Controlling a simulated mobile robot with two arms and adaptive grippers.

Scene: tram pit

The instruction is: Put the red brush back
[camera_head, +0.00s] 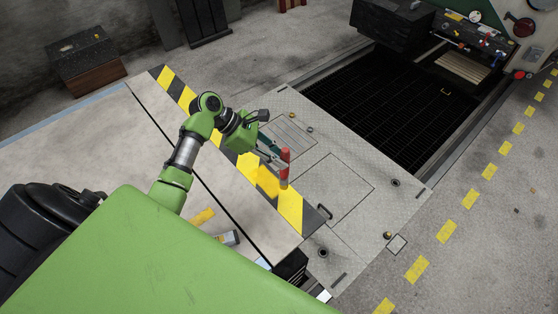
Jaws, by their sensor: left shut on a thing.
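My left gripper (277,163) reaches in from the left and is shut on the red brush (285,155). The brush looks like a short red stick, held roughly upright, with a pale band where the fingers cross it. It shows over the yellow and black striped edge and the metal floor plates; I cannot tell how high it is above them. My right gripper is not in view.
A striped edge strip (290,206) borders the pale platform. Metal plates (345,180) with handles and knobs lie beyond it. A dark grated pit (395,100) is at the upper right. A bench with small tools (478,38) stands past it. A wooden-sided box (88,67) is at the upper left.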

